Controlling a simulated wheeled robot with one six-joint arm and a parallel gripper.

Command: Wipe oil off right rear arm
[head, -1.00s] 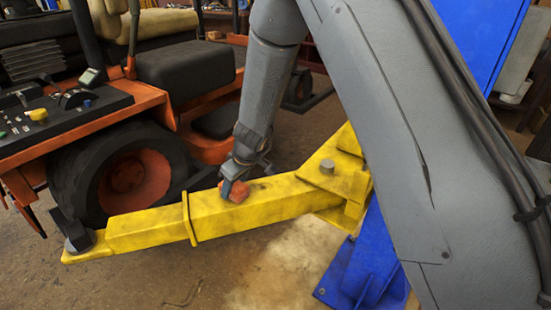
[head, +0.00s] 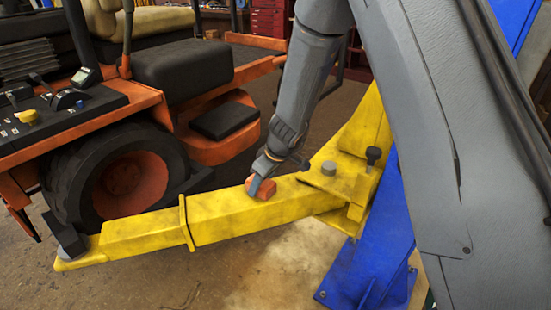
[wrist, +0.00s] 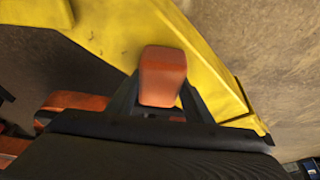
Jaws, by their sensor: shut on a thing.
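The yellow lift arm (head: 225,212) runs from the blue post at the right to a pad near the mower's wheel at the left. My gripper (head: 262,184) is shut on a red-orange block-like wiper (head: 267,189), over the top of the arm's inner half. The wiper appears to touch the arm's top face. In the wrist view the wiper (wrist: 162,75) sits between the dark fingers, with the yellow arm (wrist: 100,35) behind it. Dark smudges show on the arm's yellow surface; I cannot tell which are oil.
The orange mower (head: 120,110) with its black wheel (head: 115,175) stands behind the arm at the left. The blue post (head: 375,245) and the yellow pivot bracket with a grey bolt (head: 329,168) stand at the right. The floor in front is clear.

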